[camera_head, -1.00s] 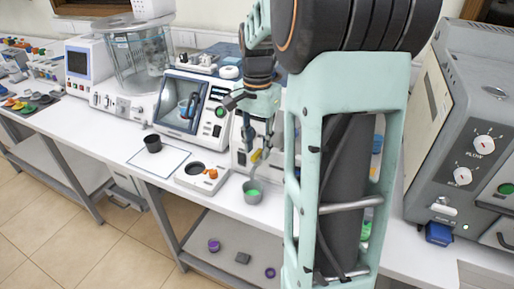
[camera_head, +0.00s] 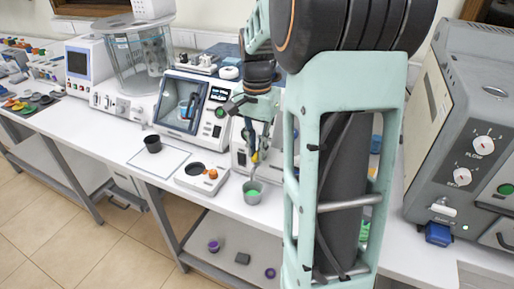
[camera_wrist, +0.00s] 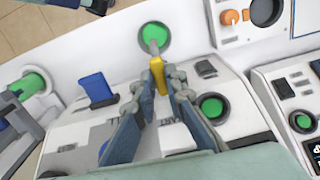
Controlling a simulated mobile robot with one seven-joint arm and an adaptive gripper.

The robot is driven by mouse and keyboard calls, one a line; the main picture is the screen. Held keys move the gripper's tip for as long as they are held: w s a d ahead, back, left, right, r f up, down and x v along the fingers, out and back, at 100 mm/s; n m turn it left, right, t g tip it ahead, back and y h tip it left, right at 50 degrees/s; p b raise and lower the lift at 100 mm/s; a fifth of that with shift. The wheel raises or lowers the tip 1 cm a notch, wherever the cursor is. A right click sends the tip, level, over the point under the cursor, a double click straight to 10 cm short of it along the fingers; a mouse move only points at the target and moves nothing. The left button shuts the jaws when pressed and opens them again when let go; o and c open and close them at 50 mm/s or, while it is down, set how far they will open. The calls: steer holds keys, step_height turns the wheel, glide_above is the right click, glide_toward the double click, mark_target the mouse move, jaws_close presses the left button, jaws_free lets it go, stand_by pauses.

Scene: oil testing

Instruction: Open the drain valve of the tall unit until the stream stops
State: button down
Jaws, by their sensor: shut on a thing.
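The tall unit (camera_head: 240,157) is a white bench device, largely hidden behind my arm in the head view; its sloping front panel (camera_wrist: 82,132) shows in the wrist view. My gripper (camera_wrist: 158,92) is closed around the yellow valve handle (camera_wrist: 158,75), which points toward the spout. In the head view my gripper (camera_head: 254,150) is at the front of the unit. A grey cup (camera_head: 253,198) with green liquid stands below it; the green liquid also shows in the wrist view (camera_wrist: 154,36). A greyish spout or stream reaches down to the cup; I cannot tell which.
A tester with a dark window (camera_head: 184,103) stands left of the unit. A white plate device with an orange knob (camera_head: 213,174) and a black cup (camera_head: 153,144) are on the bench at left. A grey machine (camera_head: 470,130) stands at right. The bench's front edge is close to the cup.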

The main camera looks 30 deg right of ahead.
steer(key=shift+n, duration=0.4)
steer(key=c, duration=2)
jaws_free()
steer(key=shift+o, duration=0.2)
step_height(320, 180, up, 12)
